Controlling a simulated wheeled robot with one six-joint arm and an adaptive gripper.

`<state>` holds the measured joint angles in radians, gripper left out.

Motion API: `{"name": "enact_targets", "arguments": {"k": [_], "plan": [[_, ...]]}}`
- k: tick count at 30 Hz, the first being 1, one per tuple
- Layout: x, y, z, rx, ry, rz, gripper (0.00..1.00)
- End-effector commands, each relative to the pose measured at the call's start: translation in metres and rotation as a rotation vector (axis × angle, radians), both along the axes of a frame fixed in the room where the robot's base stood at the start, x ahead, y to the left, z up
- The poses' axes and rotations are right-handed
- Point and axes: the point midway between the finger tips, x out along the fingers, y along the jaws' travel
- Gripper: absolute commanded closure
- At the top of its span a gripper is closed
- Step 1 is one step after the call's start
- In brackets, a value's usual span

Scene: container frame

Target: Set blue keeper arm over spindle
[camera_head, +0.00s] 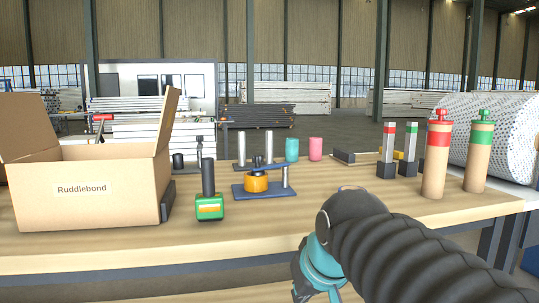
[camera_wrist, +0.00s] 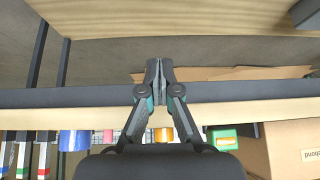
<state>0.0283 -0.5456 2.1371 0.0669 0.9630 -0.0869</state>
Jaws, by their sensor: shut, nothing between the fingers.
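A dark blue base plate (camera_head: 262,191) lies on the workbench in the head view. An orange round part (camera_head: 256,183) sits on it, with a dark piece on top, and a grey upright post (camera_head: 285,176) stands at its right. I cannot tell which dark piece is the keeper arm. Behind it, a second dark blue plate carries two grey posts (camera_head: 242,150). My gripper (camera_wrist: 155,72) is shut and empty in the wrist view, near the bench edge. In the head view my dark arm and teal wrist are at the front, and the fingertips are hidden.
An open cardboard box (camera_head: 90,194) stands at left, beside a green block (camera_head: 209,206) with a black handle. Teal (camera_head: 292,150) and pink (camera_head: 315,149) cylinders stand behind. Red-banded (camera_head: 435,155) and green-banded (camera_head: 479,155) bottles stand at right. The bench front is clear.

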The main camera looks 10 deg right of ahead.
Motion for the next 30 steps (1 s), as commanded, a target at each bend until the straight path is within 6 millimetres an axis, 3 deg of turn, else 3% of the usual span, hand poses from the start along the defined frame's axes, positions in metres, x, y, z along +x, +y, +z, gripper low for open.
{"name": "enact_targets", "arguments": {"k": [1,6,12,15,22,30], "plan": [[0.024,-0.001,0.03,0.004,-0.023,0.005,1.0],[0.09,-0.005,0.111,0.011,-0.098,0.038,1.0],[0.154,-0.009,0.186,0.013,-0.183,0.081,1.0],[0.175,-0.011,0.21,0.01,-0.215,0.097,1.0],[0.195,-0.012,0.232,0.008,-0.246,0.116,1.0],[0.22,-0.007,0.209,0.008,-0.245,0.119,1.0]]}}
